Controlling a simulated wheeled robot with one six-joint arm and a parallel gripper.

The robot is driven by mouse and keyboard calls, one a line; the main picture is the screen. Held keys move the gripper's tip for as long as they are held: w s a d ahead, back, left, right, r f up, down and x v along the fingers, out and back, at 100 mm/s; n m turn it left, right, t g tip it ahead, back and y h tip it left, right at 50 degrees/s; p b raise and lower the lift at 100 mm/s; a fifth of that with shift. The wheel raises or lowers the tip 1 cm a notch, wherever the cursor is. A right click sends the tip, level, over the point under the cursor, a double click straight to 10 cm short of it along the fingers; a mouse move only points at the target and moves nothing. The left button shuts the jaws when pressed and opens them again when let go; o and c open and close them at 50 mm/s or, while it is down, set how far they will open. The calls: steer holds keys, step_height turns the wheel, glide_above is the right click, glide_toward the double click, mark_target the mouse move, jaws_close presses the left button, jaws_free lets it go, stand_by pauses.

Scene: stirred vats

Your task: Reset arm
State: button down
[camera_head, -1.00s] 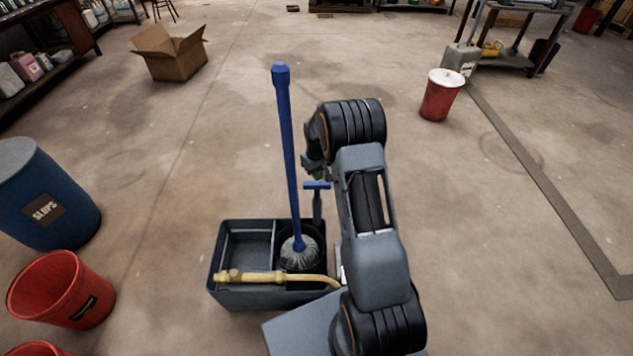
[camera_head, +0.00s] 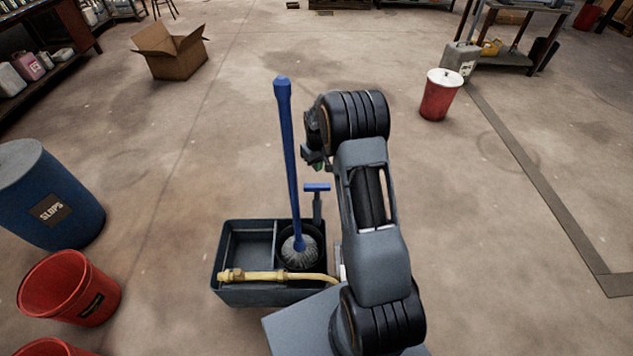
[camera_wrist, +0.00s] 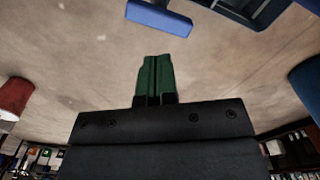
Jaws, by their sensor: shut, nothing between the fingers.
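My gripper shows in the wrist view as two green fingers (camera_wrist: 154,80) pressed together with nothing between them. In the head view my arm is folded upright, and my gripper (camera_head: 319,164) is partly hidden beside the wrist, only a bit of green showing. It is above and behind the dark caddy (camera_head: 247,296), clear of it. A blue-handled brush (camera_head: 287,150) stands upright in the caddy. A blue T-shaped handle (camera_head: 317,187) stands behind it and also shows in the wrist view (camera_wrist: 160,17).
A yellow hose with a brass end (camera_head: 265,276) lies across the caddy. A blue SLOPS drum (camera_head: 40,180) and red buckets (camera_head: 65,290) stand at left. A lidded red bucket (camera_head: 438,102) and an open cardboard box (camera_head: 172,57) stand farther off. Much of the floor between is clear.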

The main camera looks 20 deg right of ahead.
stand_by(0.5)
steer(key=s+a+r+t+p, duration=0.1)
steer(key=s+a+r+p, duration=0.2)
steer(key=s+r+p, duration=0.2)
steer(key=s+a+r+t+p, duration=0.1)
steer(key=s+a+r+p, duration=0.3)
steer(key=s+r, duration=0.8)
steer(key=s+a+r+m+t+p, duration=0.1)
steer(key=s+a+r+p, duration=0.3)
steer(key=r, duration=1.4)
steer(key=s+p, duration=0.2)
steer(key=s, duration=0.2)
steer(key=shift+s+a+r+t+p, duration=0.2)
steer(key=shift+s+r+t+p, duration=0.1)
